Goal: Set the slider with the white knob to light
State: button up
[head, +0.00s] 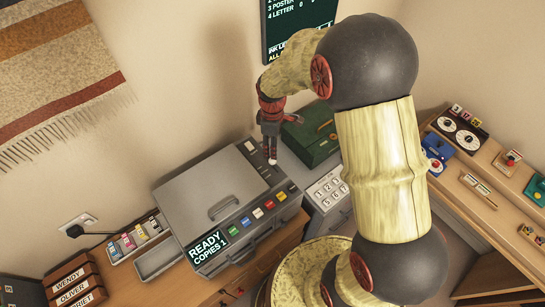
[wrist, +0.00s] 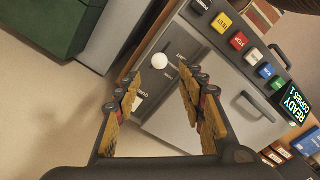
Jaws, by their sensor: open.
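The white knob (wrist: 159,60) is a small round ball on the grey control strip of the copier. Lettering that seems to read LIGHT is printed close by it, upper right in the wrist view. In the head view a small white spot just below my gripper (head: 271,148) appears to be this knob (head: 272,161). My gripper also shows in the wrist view (wrist: 163,78), open and empty. Its fingers point down at the strip, with the knob just beyond and between the tips. I cannot tell whether they touch it. The slider's track is hard to make out.
The copier (head: 215,190) has coloured buttons and a READY display at its front. A green box (head: 312,137) stands close behind my gripper at the right, and a grey keypad unit (head: 327,190) is beside the copier. A wall board (head: 297,28) hangs above.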

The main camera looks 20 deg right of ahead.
aim_at(272, 163)
jog(key=shift+f+n, duration=0.15)
jog(key=shift+n, duration=0.45)
jog(key=shift+f, duration=3.85)
jog(key=shift+c, duration=0.3)
grip_shut()
